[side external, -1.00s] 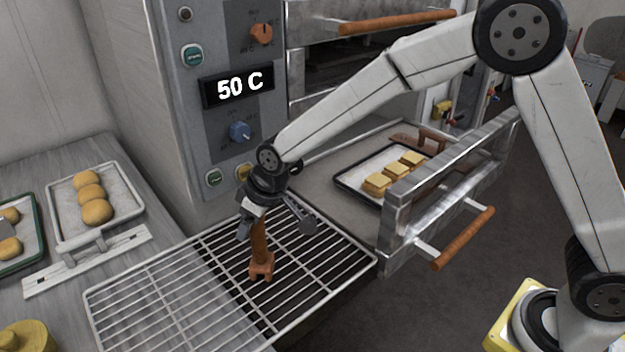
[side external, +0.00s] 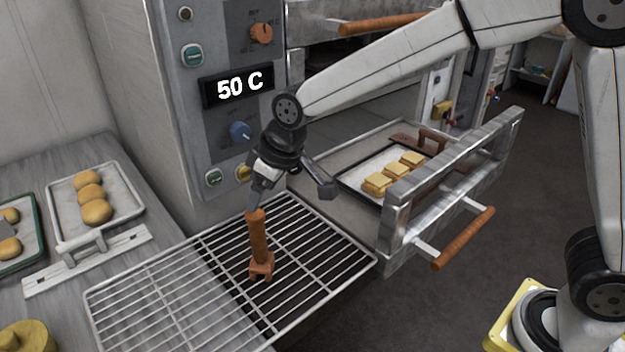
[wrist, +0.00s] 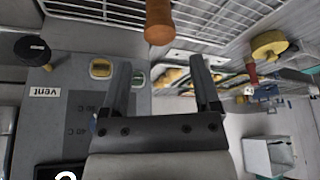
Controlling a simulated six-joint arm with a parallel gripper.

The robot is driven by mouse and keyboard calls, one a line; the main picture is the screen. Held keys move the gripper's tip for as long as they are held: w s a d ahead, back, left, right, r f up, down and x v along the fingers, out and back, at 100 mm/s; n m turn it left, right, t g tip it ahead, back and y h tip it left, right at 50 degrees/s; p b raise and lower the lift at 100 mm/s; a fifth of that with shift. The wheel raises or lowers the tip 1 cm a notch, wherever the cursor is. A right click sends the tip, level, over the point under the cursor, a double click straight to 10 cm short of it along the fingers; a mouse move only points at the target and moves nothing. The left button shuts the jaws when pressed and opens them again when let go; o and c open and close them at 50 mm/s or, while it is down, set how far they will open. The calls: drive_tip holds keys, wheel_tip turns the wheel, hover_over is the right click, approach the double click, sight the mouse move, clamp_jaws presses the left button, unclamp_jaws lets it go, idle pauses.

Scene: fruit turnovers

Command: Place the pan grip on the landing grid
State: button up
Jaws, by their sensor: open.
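The pan grip (side external: 258,240), a brown-orange tool with a round handle and a forked foot, stands nearly upright on the landing grid (side external: 150,290), toward its right part. In the wrist view the end of its handle (wrist: 158,25) shows at the top, beyond the fingertips, and the grid wires (wrist: 225,20) lie behind it. My gripper (side external: 254,203) is just above the top of the handle. In the wrist view my gripper (wrist: 161,65) has its fingers wide apart with nothing between them.
The oven door (side external: 450,190) hangs open at right of the grid, with a tray of square pastries (side external: 345,180) behind it. The oven control panel (side external: 215,130) stands behind the grid. At left are a tray of round buns (side external: 125,195) and a green-rimmed tray (side external: 40,230).

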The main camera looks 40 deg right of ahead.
drive_tip(key=shift+v, duration=1.75)
